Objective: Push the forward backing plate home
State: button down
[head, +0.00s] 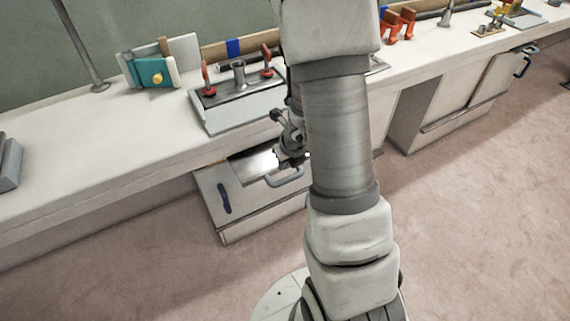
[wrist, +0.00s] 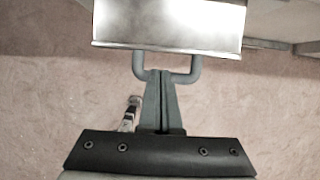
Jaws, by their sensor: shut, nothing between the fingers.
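A shiny flat metal plate (wrist: 170,20) with a grey U-shaped handle (wrist: 195,68) fills the top of the wrist view. In the head view the plate (head: 255,164) sticks out of the white cabinet under the bench, its handle (head: 284,180) facing the room. I take it for the forward backing plate; no label is readable. My gripper (wrist: 162,74) is shut and empty, its fingertips overlapping the middle of the handle bar; I cannot tell whether they touch. In the head view my gripper (head: 291,158) is partly hidden by my arm, just above the handle.
The bench top (head: 90,150) runs above the cabinet (head: 240,205). A grey tray with red clamps (head: 238,95) sits on the bench near my arm. A teal block (head: 152,73) stands farther left. Another cabinet (head: 465,95) is at the right. The floor (head: 120,280) in front is clear.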

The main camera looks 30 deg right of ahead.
jog(key=b+x, duration=0.2)
jog(key=x, duration=0.3)
dwell(0.3)
